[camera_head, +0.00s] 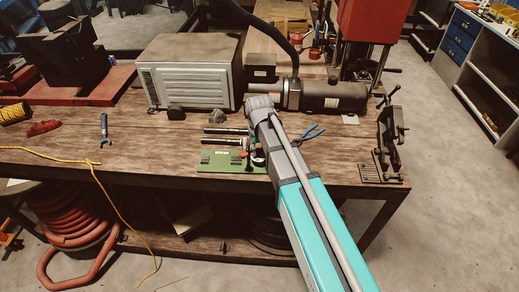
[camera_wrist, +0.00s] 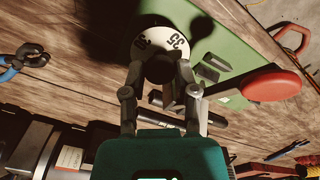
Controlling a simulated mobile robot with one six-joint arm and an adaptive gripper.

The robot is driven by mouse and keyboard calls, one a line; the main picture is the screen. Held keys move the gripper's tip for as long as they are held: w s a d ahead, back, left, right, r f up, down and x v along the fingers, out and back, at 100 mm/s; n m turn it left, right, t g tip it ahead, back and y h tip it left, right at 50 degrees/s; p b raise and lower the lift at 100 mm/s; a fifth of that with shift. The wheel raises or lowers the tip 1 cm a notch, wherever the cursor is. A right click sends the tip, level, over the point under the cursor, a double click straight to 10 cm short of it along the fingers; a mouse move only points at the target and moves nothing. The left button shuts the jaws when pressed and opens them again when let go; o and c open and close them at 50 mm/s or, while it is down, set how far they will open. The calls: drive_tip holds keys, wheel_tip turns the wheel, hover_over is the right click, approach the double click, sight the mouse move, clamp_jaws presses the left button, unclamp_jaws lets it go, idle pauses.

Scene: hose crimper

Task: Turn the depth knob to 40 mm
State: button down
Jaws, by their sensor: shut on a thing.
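The depth knob (camera_wrist: 160,69) is a dark round grip in the middle of a white dial (camera_wrist: 148,42) in the wrist view. The dial shows "35" at its upper right and another number at its left that I cannot read surely. My gripper (camera_wrist: 158,82) has one finger on each side of the knob and is shut on it. The dial sits on a green base plate (camera_wrist: 222,42), which also shows in the head view (camera_head: 222,168). In the head view my arm hides most of the knob. I cannot tell the exact setting.
Blue-handled pliers (camera_wrist: 20,60) lie on the wooden bench (camera_head: 70,165). A grey ribbed box (camera_head: 190,73), a black cylinder (camera_head: 335,96) and a vise (camera_head: 390,135) stand around. Bare wood lies left of the green plate.

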drive_tip(key=shift+n, duration=1.1)
drive_tip(key=shift+c, duration=1.9)
unclamp_jaws()
drive_tip(key=shift+r, duration=0.1)
